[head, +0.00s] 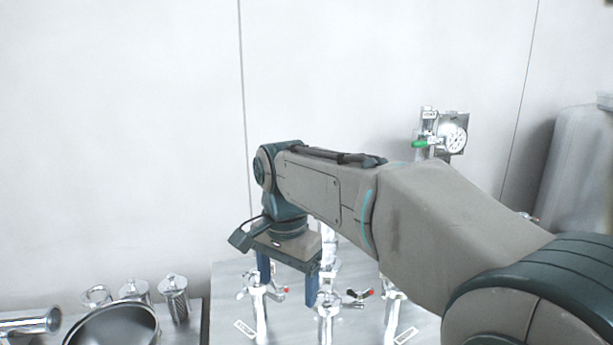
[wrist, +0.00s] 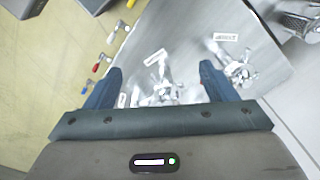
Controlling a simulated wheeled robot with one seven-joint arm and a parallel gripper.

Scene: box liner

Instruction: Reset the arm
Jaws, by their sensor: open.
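My gripper (head: 287,283) points down at the end of my arm, above a steel table with metal valve fittings. Its two blue fingers are spread apart. In the wrist view my gripper (wrist: 160,85) is open, and nothing is held between the fingers. Shiny clamp-like fittings (wrist: 160,92) show beyond and between the fingers. In the head view a valve fitting (head: 326,302) stands just below the fingers. My arm hides part of the table and the wall behind it.
The steel table (head: 228,283) carries several upright fittings and white labels. At left a steel bowl (head: 112,325) and metal canisters (head: 173,292) stand on another surface. A pressure gauge (head: 456,139) is at the back wall. The space above the table at left is clear.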

